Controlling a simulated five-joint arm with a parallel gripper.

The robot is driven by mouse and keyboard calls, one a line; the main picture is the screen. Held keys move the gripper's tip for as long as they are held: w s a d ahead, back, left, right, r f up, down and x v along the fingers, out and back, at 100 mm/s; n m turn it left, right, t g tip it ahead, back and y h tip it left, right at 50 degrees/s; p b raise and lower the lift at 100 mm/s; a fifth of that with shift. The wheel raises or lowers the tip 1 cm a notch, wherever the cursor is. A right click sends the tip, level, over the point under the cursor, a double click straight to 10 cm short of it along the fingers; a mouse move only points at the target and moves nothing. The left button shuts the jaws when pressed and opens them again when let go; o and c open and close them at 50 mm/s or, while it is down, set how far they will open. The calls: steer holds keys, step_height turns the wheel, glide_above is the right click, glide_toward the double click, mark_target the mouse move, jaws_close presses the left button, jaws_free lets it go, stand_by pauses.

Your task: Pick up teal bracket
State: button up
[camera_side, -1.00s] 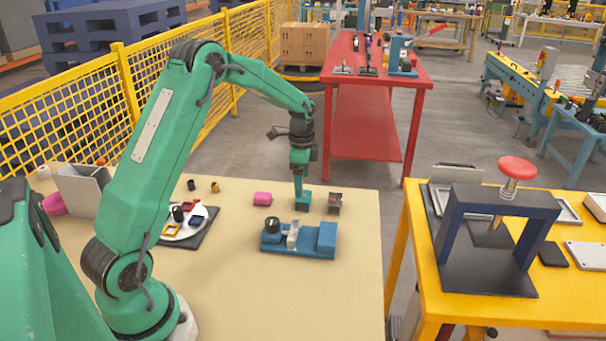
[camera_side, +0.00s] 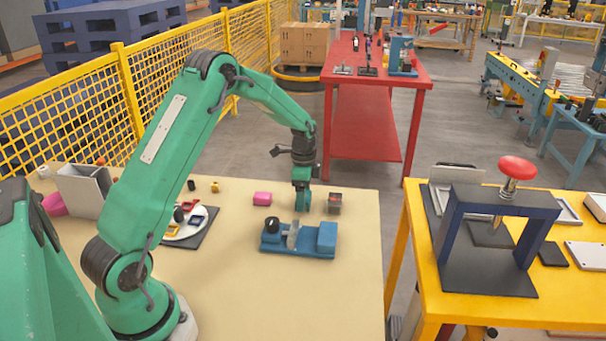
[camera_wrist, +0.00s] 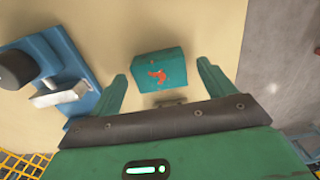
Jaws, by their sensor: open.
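The teal bracket (camera_wrist: 159,72) lies on the tan table in the wrist view, with a red mark on its top face. My gripper (camera_wrist: 162,78) is open, with one green finger to the left of the bracket and one to the right. Gaps show between the bracket and both fingers. There the bracket cannot be told apart from the similarly coloured fingers.
A blue fixture (camera_side: 325,239) with a black knob stands in front. A white plate (camera_side: 185,232) with small coloured parts is further left. The table's front right is clear.

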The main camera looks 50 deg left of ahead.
steer(key=c, duration=1.1)
steer(key=shift+r, duration=0.15)
steer(key=shift+r, duration=0.55)
step_height(320, 180, up, 3)
steer(key=shift+d+r, duration=0.1)
steer(key=shift+d, duration=0.05)
steer(key=d+r, duration=0.2)
steer(key=d, duration=0.1)
steer(key=s+d+r, duration=0.1)
steer(key=d+r, duration=0.1)
steer(key=d, duration=0.2)
steer(key=s+d+r, duration=0.1)
steer(key=d+r, duration=0.1)
steer(key=d, duration=0.2)
steer(key=shift+s+d+r, duration=0.1)
steer(key=shift+s+r, duration=0.05)
steer(key=shift+r, duration=0.1)
